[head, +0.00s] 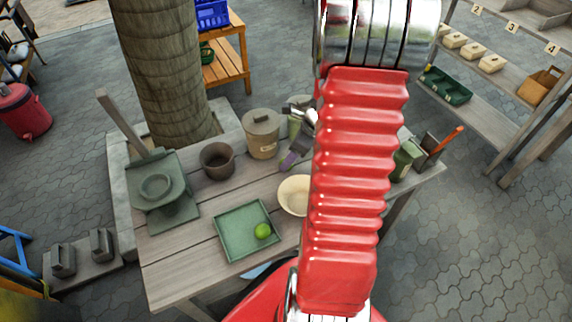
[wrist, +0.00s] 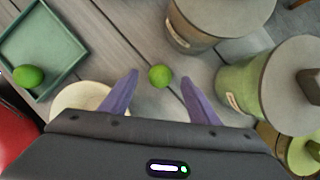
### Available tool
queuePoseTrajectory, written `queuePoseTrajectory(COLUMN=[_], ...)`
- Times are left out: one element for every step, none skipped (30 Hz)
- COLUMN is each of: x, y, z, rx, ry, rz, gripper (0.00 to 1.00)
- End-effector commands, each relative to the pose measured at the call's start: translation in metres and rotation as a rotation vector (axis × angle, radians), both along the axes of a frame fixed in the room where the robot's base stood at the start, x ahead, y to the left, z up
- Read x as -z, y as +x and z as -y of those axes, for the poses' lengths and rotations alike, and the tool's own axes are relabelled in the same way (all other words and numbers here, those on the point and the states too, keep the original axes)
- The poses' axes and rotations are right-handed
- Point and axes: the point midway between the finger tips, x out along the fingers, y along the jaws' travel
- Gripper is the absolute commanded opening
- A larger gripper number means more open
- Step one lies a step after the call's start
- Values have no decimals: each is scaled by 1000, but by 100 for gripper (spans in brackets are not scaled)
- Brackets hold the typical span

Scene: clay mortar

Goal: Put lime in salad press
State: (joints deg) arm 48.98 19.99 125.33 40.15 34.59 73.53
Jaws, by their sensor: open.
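One green lime (head: 263,231) lies in the square green tray (head: 226,222); it also shows in the wrist view (wrist: 28,76). A second lime (wrist: 160,76) shows in the wrist view, over the table boards and between my fingertips, with a gap on each side; I cannot pick it out in the head view. My gripper (head: 291,159) has purple fingers and is open; its fingertips (wrist: 157,80) straddle that lime's line of sight. A grey-green lever device with a round dish (head: 156,187), seemingly the press, stands at the table's left. It is outside the wrist view.
A cream bowl (head: 291,196) stands right of the tray, partly behind my arm. A brown pot (head: 217,161) and a lidded canister (head: 262,137) stand at the back. Green lidded jars (wrist: 270,85) are close on the right in the wrist view. Boards before the press are clear.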

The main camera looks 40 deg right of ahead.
Motion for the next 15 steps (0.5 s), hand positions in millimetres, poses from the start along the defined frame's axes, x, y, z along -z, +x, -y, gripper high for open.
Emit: queuePoseTrajectory(x=[6, 10, 15, 18, 21, 25, 27, 29, 31, 32, 33, 34, 34, 34, 33], y=[3, 4, 7, 8, 10, 11, 12, 13, 13, 14, 14, 14, 14, 14, 14], z=[-1, -2, -3, -4, -4, -4, -5, -5, -5, -5, -5, -5, -5, -5, -5], rx=[-1, -1, -1, -1, -2, -2, -1, 0, 0, -1, -1, -1, -1, -1, -1], ry=[2, 1, 2, 3, 1, 1, 2, 2, 1, 0, 0, 0, -1, -1, -1], rz=[-1, -2, -2, -1, -1, -2, -1, -1, 0, 0, 0, 0, 1, 1, 1], gripper=[55, 55, 55, 55, 55, 55, 55, 55, 55, 55, 55, 55, 55, 55, 55])
